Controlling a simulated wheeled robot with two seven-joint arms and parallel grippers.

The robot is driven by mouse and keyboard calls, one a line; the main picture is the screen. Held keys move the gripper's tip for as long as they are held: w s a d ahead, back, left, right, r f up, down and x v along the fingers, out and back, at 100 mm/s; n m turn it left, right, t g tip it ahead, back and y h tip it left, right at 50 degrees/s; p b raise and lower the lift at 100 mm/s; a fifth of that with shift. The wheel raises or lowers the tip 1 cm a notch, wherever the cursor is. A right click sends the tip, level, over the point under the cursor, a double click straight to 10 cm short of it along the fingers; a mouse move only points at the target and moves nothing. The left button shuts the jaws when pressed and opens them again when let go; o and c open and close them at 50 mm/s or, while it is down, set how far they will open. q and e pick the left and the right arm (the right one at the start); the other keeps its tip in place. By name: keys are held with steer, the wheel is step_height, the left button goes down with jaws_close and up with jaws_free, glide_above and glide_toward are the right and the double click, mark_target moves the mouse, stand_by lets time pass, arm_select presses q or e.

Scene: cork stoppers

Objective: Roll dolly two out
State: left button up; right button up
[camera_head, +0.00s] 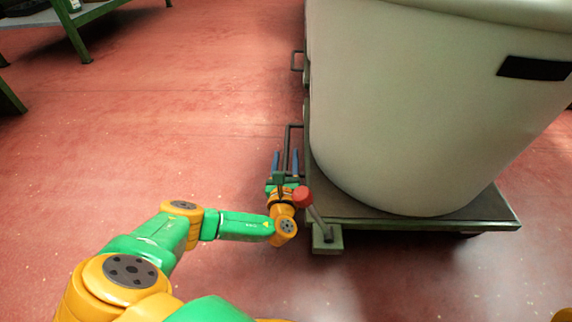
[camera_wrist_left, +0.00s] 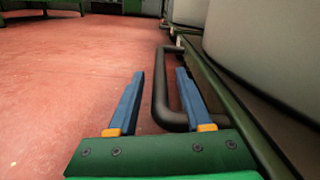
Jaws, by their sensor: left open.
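A dark green dolly (camera_head: 440,222) bears a large cream bin (camera_head: 420,110) and stands at the right in the head view. No number shows on it. A dark bar handle (camera_head: 290,127) sticks out from its left side. My left gripper (camera_head: 285,160) is open at this handle, its two blue fingers pointing away from me. In the left wrist view, the handle (camera_wrist_left: 161,95) runs between the fingers of the gripper (camera_wrist_left: 159,80), nearer the right one; I cannot tell if they touch. My right gripper is not in view.
A red-knobbed lever (camera_head: 303,197) rises at the dolly's near left corner, close to my left wrist. Another handle (camera_head: 297,61) sits farther back along the row. A green bench (camera_head: 60,18) stands far left. The red floor (camera_head: 150,120) left of the dolly is clear.

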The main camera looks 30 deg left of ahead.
arm_select(q)
steer(key=shift+w+a, duration=0.1)
steer(key=shift+w, duration=0.05)
jaws_close()
stand_by(1.4)
